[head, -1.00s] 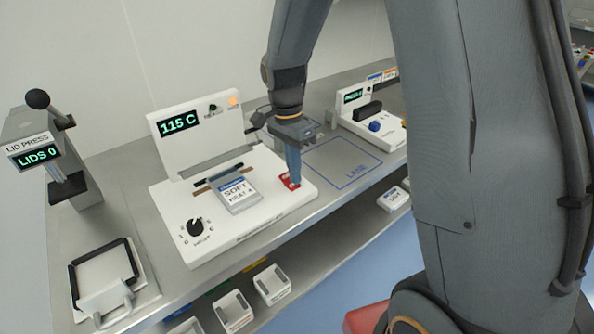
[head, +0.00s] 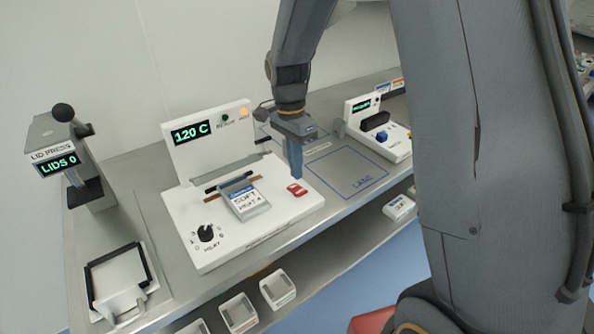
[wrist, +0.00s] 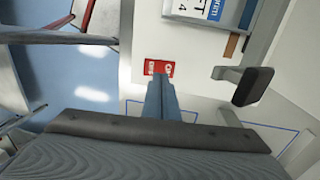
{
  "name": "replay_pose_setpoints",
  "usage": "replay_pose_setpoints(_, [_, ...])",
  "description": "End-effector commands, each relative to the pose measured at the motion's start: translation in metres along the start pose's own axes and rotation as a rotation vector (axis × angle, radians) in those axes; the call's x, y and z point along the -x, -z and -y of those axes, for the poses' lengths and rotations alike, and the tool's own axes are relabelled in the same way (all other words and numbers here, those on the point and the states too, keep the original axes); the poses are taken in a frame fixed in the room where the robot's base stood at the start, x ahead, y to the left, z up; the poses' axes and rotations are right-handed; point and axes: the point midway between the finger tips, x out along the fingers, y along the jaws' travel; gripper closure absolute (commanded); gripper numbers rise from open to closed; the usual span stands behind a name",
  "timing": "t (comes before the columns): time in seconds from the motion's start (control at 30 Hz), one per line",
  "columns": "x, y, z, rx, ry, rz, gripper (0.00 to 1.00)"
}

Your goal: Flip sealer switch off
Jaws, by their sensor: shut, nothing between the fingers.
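The sealer (head: 245,215) is a white machine on the bench in the head view, with a green display (head: 192,131) reading 120 C. Its red switch (head: 297,189) sits at the right end of its base; it also shows in the wrist view (wrist: 159,68). My gripper (head: 297,174) is shut and empty, its fingers pointing down. In the head view the fingertips hang just behind the switch. In the wrist view they appear close beside it, and contact cannot be told. A SOFT pouch (head: 248,201) lies on the sealer, left of the switch.
A black heat knob (head: 206,233) is at the sealer's front left. A lid press (head: 62,150) stands at the left. A blue LANE outline (head: 362,183) marks bare bench at the right. Another white machine (head: 376,130) stands behind it.

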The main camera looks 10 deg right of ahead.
Motion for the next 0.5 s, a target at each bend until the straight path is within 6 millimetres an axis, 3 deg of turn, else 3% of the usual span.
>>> replay_pose_setpoints(0.5, [0.091, 0.000, 0.002, 0.001, 0.005, -0.002, 1.00])
